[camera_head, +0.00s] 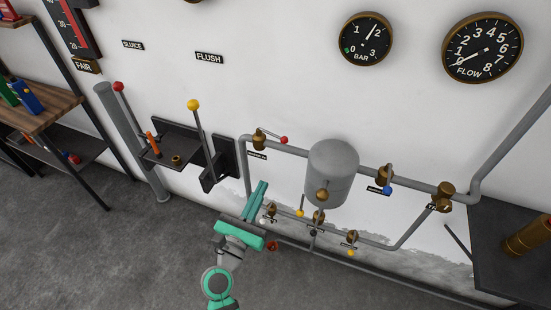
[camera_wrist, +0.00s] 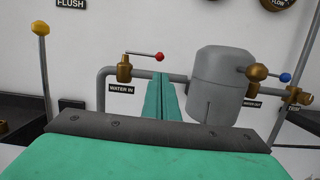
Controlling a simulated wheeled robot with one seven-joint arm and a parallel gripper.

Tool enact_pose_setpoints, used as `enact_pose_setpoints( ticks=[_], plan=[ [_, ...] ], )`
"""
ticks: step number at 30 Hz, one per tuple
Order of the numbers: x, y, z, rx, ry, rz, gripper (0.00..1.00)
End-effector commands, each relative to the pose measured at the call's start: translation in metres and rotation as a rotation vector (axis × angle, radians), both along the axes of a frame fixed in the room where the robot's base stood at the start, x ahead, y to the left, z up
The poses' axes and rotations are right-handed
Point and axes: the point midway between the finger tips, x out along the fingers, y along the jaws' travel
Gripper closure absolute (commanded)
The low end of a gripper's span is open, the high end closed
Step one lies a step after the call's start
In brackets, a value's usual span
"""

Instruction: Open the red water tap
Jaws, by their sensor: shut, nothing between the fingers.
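The red water tap (camera_head: 283,140) has a red knob on a thin lever, set on a brass valve on the grey pipe left of the tank. In the wrist view its red knob (camera_wrist: 159,57) sits at the right end of a near-level lever, above a "WATER IN" label (camera_wrist: 121,88). My gripper (camera_head: 262,184) is shut and empty, below and a little left of the tap in the head view. In the wrist view the teal fingers (camera_wrist: 165,77) are together, their tips just below the red knob in the picture. I see no contact.
A grey tank (camera_head: 334,172) stands right of the tap. A blue-knobbed tap (camera_head: 387,190) and several lower taps are on the pipes. Left are a yellow-knobbed lever (camera_head: 193,105) and a red-knobbed lever (camera_head: 118,87). A dark table (camera_head: 500,245) is at right.

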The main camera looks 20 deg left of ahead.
Motion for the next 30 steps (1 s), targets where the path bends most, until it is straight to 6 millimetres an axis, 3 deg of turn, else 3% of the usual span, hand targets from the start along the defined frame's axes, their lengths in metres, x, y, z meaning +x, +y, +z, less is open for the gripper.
enact_pose_setpoints(
  ticks=[5,21,30],
  plan=[
    [0.016,0.000,0.005,-0.010,-0.005,-0.005,1.00],
    [0.109,-0.006,0.023,-0.007,-0.004,-0.003,1.00],
    [0.135,-0.007,0.028,-0.008,-0.003,-0.003,1.00]
  ],
)
